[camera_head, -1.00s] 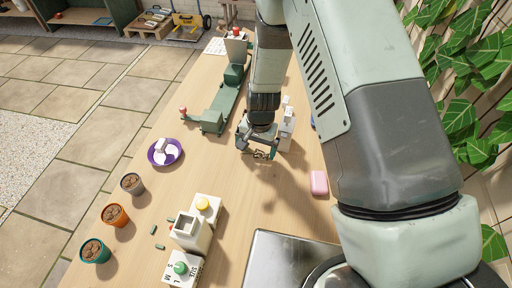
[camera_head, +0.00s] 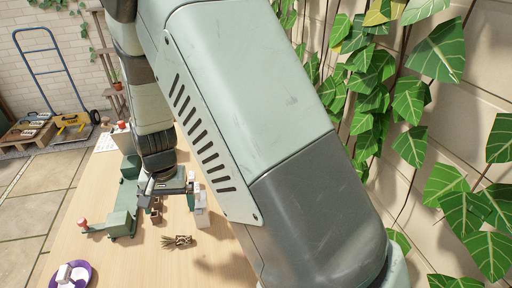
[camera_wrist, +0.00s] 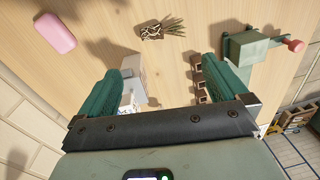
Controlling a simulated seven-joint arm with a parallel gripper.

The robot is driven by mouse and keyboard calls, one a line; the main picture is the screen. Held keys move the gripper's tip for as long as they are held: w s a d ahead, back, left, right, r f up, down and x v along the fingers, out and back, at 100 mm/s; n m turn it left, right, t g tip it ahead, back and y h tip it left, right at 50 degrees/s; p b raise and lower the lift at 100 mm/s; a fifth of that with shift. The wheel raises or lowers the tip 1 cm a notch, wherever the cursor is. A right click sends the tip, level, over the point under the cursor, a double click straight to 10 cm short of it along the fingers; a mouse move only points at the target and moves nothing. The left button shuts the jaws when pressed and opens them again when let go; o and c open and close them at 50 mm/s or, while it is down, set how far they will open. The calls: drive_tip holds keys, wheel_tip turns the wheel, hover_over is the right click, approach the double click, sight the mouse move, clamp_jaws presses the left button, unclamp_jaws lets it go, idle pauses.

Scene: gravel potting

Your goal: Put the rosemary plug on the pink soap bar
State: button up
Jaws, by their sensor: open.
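The rosemary plug (camera_head: 177,241) lies on its side on the bare wooden table, a brown root ball wrapped in pale strands with green-brown sprigs. It also shows at the top of the wrist view (camera_wrist: 152,33). The pink soap bar (camera_wrist: 54,33) lies on the table at the upper left of the wrist view, apart from the plug. In the head view it does not show. My gripper (camera_head: 168,192) is open and empty, farther back on the table than the plug. Its two green fingers (camera_wrist: 157,78) are wide apart in the wrist view.
A green device (camera_head: 119,222) with a red knob stands to the left. Small brown pots (camera_wrist: 198,78) and a grey-white device (camera_wrist: 130,77) stand near my fingers. A purple plate (camera_head: 82,270) sits front left. The table between plug and soap is clear.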

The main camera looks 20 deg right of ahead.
drive_tip(key=s+d+r+t, duration=0.1)
drive_tip(key=s+d+r, duration=0.2)
drive_tip(key=d+r, duration=0.2)
drive_tip(key=s+d+r+t, duration=0.1)
drive_tip(key=s+d+r, duration=0.2)
drive_tip(key=r, duration=0.9)
drive_tip(key=s+d+r+n+t, duration=0.1)
drive_tip(key=s+d+r, duration=0.2)
drive_tip(key=d+r, duration=0.4)
drive_tip(key=shift+s+d+r+t, duration=0.15)
drive_tip(key=shift+s+r+t, duration=0.2)
drive_tip(key=shift+r, duration=0.4)
drive_tip(key=shift+t+h, duration=0.5)
drive_tip(key=shift+t, duration=0.35)
drive_tip(key=s+d+r, duration=0.1)
drive_tip(key=s, duration=0.2)
drive_tip(key=s+d+r, duration=0.1)
drive_tip(key=s+d, duration=0.1)
drive_tip(key=s, duration=0.1)
drive_tip(key=s+d+r, duration=0.1)
drive_tip(key=s+d, duration=0.1)
drive_tip(key=s, duration=0.1)
drive_tip(key=shift+r, duration=0.2)
drive_tip(key=shift+c, duration=1)
drive_tip(key=shift+s, duration=0.1)
drive_tip(key=c, duration=0.5)
drive_tip(key=shift+n, duration=0.3)
